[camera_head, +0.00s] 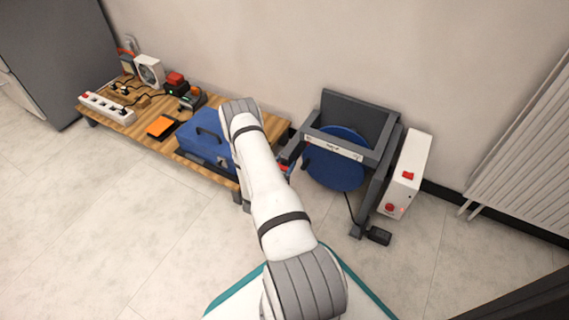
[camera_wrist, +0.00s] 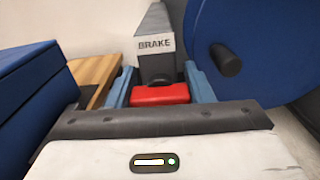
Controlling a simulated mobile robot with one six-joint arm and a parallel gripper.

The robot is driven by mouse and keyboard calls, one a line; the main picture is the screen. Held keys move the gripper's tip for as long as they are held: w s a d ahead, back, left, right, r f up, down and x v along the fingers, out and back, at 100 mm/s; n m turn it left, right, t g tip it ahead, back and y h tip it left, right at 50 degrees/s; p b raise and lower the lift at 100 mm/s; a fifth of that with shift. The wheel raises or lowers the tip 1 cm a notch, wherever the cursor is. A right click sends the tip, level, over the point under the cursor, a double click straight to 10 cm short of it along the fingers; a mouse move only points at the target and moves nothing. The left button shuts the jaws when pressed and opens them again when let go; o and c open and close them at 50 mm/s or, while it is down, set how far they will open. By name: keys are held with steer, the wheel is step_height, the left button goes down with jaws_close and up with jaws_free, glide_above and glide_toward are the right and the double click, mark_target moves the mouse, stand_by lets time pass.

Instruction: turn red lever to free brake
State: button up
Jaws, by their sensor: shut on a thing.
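In the wrist view my gripper (camera_wrist: 158,75) has its two blue fingers on either side of the red lever (camera_wrist: 160,94), and it is shut on the lever. The lever sits at the foot of a grey post marked BRAKE (camera_wrist: 155,44). A large blue disc (camera_wrist: 255,50) with a black knob (camera_wrist: 226,60) stands to the right of the fingers. In the head view the blue disc (camera_head: 335,172) hangs in a grey frame (camera_head: 355,108), and my arm hides most of the gripper and lever beside it.
A blue toolbox (camera_head: 205,155) stands on a low wooden table (camera_head: 140,130), close to the left of my arm. A white box (camera_head: 408,170) with red buttons stands right of the frame. A foot pedal (camera_head: 378,236) lies on the floor. A radiator (camera_head: 525,140) is at right.

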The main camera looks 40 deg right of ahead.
steer(key=shift+w+n, duration=0.1)
steer(key=shift+n, duration=0.2)
steer(key=o, duration=1)
steer(key=shift+c, duration=0.2)
steer(key=shift+a, duration=0.1)
steer(key=p+v, duration=0.3)
steer(key=v, duration=0.4)
steer(key=shift+s+a, duration=0.2)
steer(key=shift+a, duration=0.1)
